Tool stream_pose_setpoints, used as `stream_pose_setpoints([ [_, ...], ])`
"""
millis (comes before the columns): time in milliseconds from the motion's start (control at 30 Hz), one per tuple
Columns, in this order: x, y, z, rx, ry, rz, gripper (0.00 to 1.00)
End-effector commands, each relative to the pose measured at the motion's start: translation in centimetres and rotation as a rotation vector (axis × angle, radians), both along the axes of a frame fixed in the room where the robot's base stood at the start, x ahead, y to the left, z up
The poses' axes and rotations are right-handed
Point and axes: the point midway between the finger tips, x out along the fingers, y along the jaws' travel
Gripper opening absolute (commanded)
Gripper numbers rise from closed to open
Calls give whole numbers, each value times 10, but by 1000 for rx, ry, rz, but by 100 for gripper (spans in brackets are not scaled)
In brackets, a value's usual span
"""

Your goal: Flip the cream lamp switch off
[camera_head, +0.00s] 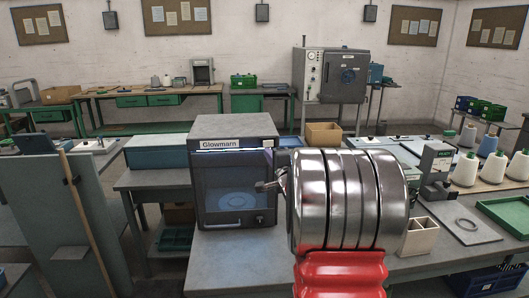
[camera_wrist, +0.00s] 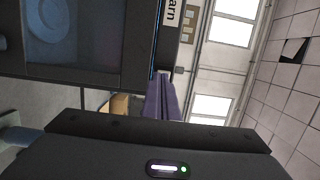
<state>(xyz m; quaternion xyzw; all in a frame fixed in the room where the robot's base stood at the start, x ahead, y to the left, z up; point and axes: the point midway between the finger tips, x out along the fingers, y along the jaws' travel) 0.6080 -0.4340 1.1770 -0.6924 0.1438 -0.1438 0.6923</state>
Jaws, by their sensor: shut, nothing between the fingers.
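The grey Glowmarn cabinet (camera_head: 236,178) stands on the bench left of my arm, with a dark bluish window in its front. My gripper (camera_head: 262,186) is shut and empty in front of the cabinet's right front edge. In the wrist view, the shut fingers (camera_wrist: 163,78) look purple and point towards the edge of the cabinet (camera_wrist: 133,45), which appears turned on its side. A small pale piece (camera_wrist: 179,70) shows by the fingertips; I cannot tell whether it is the cream lamp switch.
A blue-and-white case (camera_head: 160,150) lies left of the cabinet. A cardboard box (camera_head: 323,133) stands behind my arm. At right are a wooden divided box (camera_head: 421,238), white yarn cones (camera_head: 466,168) and a green tray (camera_head: 507,214). The bench front before the cabinet is clear.

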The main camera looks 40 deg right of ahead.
Motion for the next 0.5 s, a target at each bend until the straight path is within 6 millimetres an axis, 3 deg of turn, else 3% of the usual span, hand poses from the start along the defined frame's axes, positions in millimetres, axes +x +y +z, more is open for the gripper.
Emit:
stream_pose_setpoints([
  [200,25,-10,0,0,0,1,0],
  [500,35,-15,0,0,0,0,0],
])
